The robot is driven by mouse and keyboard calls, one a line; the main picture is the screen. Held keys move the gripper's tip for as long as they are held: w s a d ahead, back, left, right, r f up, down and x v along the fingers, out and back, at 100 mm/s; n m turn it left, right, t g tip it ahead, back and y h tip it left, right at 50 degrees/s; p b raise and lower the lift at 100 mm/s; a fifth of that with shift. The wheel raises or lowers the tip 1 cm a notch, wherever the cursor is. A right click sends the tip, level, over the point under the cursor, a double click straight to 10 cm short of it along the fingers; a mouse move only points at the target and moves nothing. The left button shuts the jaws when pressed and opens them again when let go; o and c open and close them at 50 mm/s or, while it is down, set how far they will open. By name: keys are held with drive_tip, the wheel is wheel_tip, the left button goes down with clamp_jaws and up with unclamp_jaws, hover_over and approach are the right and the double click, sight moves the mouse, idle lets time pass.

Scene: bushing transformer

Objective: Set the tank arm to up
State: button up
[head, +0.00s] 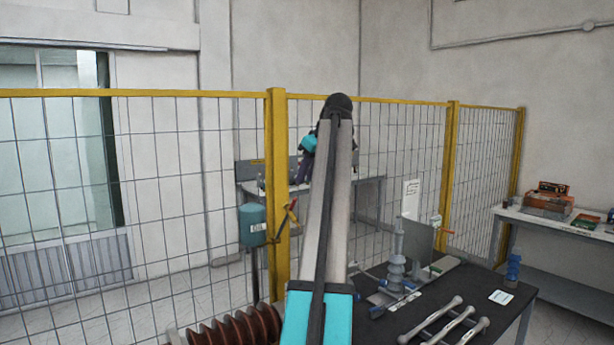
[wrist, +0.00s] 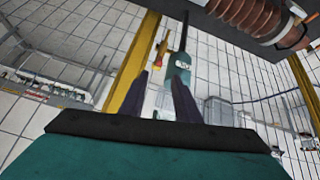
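The tank (head: 253,224) is a small teal vessel with a white label on a dark post, beside a yellow fence post. In the head view its arm (head: 285,222), a thin red and yellow lever, slants up to the right of it. The wrist view looks upside down; the tank (wrist: 181,74) and its arm (wrist: 160,54) show beyond my fingers. My gripper (head: 303,178) is above and right of the tank in the head view, partly hidden by my own arm. In the wrist view my gripper (wrist: 160,82) has its two dark fingers apart with nothing between them.
A yellow-framed mesh fence (head: 180,190) runs behind the tank. A dark table (head: 450,290) at right bears a grey insulator (head: 397,265) and metal bars (head: 455,325). A brown ribbed bushing (head: 235,330) lies low in front. A side bench (head: 555,222) stands far right.

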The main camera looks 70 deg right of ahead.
drive_tip(key=c, duration=0.7)
drive_tip(key=shift+w+d+r, duration=0.1)
drive_tip(key=shift+d+r, duration=0.1)
drive_tip(key=shift+d, duration=0.15)
clamp_jaws()
drive_tip(key=s+d+r+m+g+h+b, duration=0.15)
drive_tip(key=s+d+r+m+h, duration=0.35)
drive_tip(key=s+d+r+h, duration=0.55)
drive_tip(key=w+a+f+n+t+h+b, duration=0.35)
drive_tip(key=a+f+n+t, duration=0.25)
drive_tip(key=a+f+n, duration=0.25)
drive_tip(key=w+a+f+n+t+h+b, duration=0.2)
drive_tip(key=a+f+n+t+b, duration=0.3)
drive_tip(key=a+f+n+t, duration=0.3)
wheel_tip(320, 180, down, 16)
drive_tip(key=w+a+g+y+b, duration=0.1)
drive_tip(key=b, duration=0.4)
drive_tip(key=shift+a+f+y, duration=0.15)
drive_tip(key=shift+y, duration=0.25)
